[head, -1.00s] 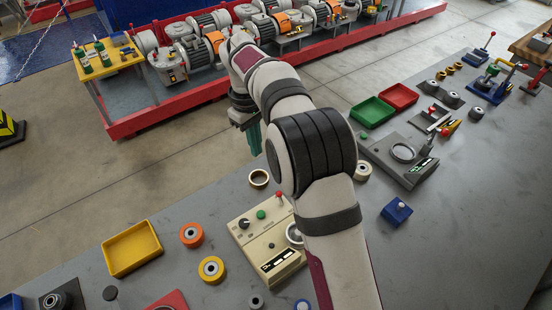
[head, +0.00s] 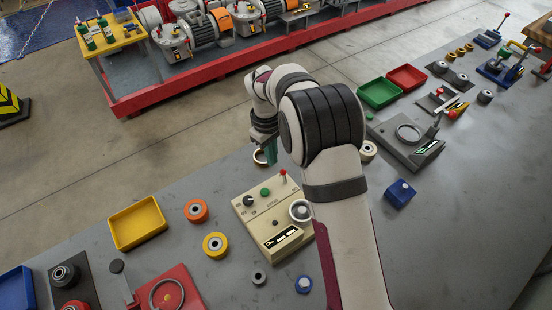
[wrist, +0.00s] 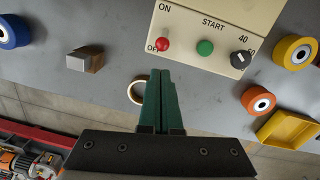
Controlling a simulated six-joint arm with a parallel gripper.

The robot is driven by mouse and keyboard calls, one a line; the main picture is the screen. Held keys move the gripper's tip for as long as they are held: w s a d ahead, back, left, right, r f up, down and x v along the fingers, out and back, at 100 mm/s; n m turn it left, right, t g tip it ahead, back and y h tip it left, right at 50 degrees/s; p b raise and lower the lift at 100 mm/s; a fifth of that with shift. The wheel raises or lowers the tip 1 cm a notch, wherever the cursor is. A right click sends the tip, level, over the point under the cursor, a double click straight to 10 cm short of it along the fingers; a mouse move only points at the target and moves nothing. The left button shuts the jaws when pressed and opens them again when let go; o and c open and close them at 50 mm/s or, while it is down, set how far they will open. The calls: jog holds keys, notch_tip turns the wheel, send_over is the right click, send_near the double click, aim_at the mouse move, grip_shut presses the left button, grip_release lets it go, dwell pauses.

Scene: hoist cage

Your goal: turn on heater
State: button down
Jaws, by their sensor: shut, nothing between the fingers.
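The heater (head: 262,232) is a beige box on the grey bench, with a panel of controls. Its red-tipped switch (wrist: 162,44) sits by the OFF mark, with ON at the opposite end. Beside it are a green button (wrist: 205,47) marked START and a black dial (wrist: 238,59). In the head view the red switch tip (head: 283,172) stands up at the box's far edge. My gripper (wrist: 160,74) has its green fingers pressed together, empty, pointing toward the switch but apart from it. In the head view my gripper (head: 271,160) is just beyond the heater; its tips are partly hidden.
A brass ring (wrist: 136,91) lies near my fingers. Orange (head: 196,211) and yellow (head: 215,245) rollers and a yellow tray (head: 138,224) lie left of the heater.

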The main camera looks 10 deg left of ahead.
aim_at(282, 172)
jog(key=shift+s+d+f, duration=0.15)
jog(key=shift+s+d, duration=0.25)
jog(key=shift+d, duration=0.2)
jog(key=shift+s+d+r+t+y, duration=0.3)
jog(key=shift+s+d+t+y, duration=0.25)
jog(key=shift+t+y, duration=0.35)
jog(key=shift+s+d+r, duration=0.1)
jog(key=shift+s+d, duration=0.05)
jog(key=shift+d, duration=0.05)
jog(key=shift+s+d, duration=0.5)
jog(key=shift+s, duration=0.05)
jog(key=shift+w+a, duration=0.15)
jog(key=shift+w+a+f, duration=0.35)
jog(key=shift+w+a, duration=0.05)
jog(key=shift+r, duration=0.1)
